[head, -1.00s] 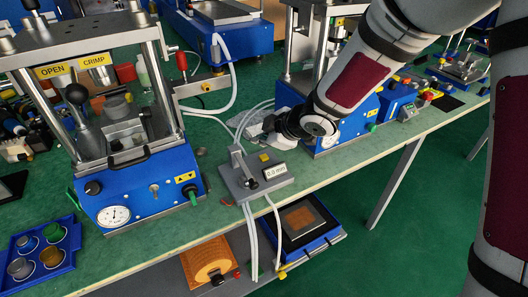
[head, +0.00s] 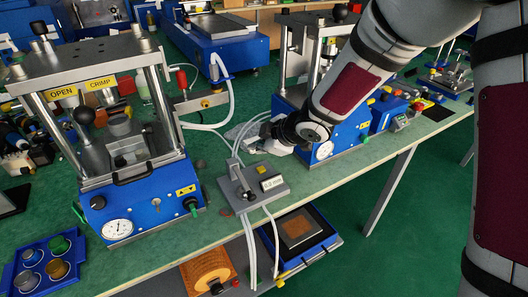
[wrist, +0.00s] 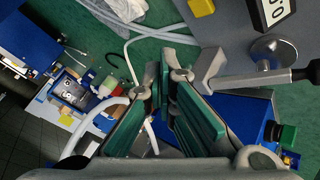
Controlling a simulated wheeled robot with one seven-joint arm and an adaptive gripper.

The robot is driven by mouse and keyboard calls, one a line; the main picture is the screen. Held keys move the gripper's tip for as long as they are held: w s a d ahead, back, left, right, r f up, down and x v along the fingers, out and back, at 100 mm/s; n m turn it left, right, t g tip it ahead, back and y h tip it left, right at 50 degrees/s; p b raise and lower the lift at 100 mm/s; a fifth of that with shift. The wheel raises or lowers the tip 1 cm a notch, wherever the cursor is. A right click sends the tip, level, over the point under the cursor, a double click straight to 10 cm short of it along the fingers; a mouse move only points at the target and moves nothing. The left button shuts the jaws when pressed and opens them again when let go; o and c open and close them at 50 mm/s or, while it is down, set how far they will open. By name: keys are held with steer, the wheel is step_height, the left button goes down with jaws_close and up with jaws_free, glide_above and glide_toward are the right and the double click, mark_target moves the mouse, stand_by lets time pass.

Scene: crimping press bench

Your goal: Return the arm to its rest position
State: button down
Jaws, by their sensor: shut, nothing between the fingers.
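My gripper (wrist: 164,82) shows in the wrist view with its green-padded fingers shut and nothing between them. It is above the bench, beside the grey fixture plate (wrist: 235,35) with its numbered label. In the head view my arm comes in from the upper right, and its dark wrist end is over the bench between the grey fixture (head: 246,200) and the rear press (head: 338,146).
The blue crimping press (head: 143,208) stands at the left, with a blue tray (head: 70,277) of several colored cups at its front. White hoses (head: 250,228) hang over the bench edge. A lower shelf holds a blue tray (head: 326,246). Green floor is clear at the right.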

steer(key=s+d+r+m+t+h+p, duration=0.15)
steer(key=s+d+r+m+h, duration=0.3)
steer(key=d+r, duration=0.5)
steer(key=s+d+r+m+h+p, duration=0.3)
steer(key=s+d+r+m, duration=0.25)
steer(key=d+r, duration=0.45)
steer(key=s+d+r+m+g+p, duration=0.2)
steer(key=s+r+m, duration=0.1)
steer(key=s, duration=1)
steer(key=s+d+r+m+g+p, duration=0.1)
steer(key=s+m, duration=0.4)
steer(key=s, duration=0.9)
step_height(320, 180, up, 2)
steer(key=d+y+p, duration=0.1)
steer(key=d, duration=0.1)
steer(key=shift+d+g+p, duration=0.35)
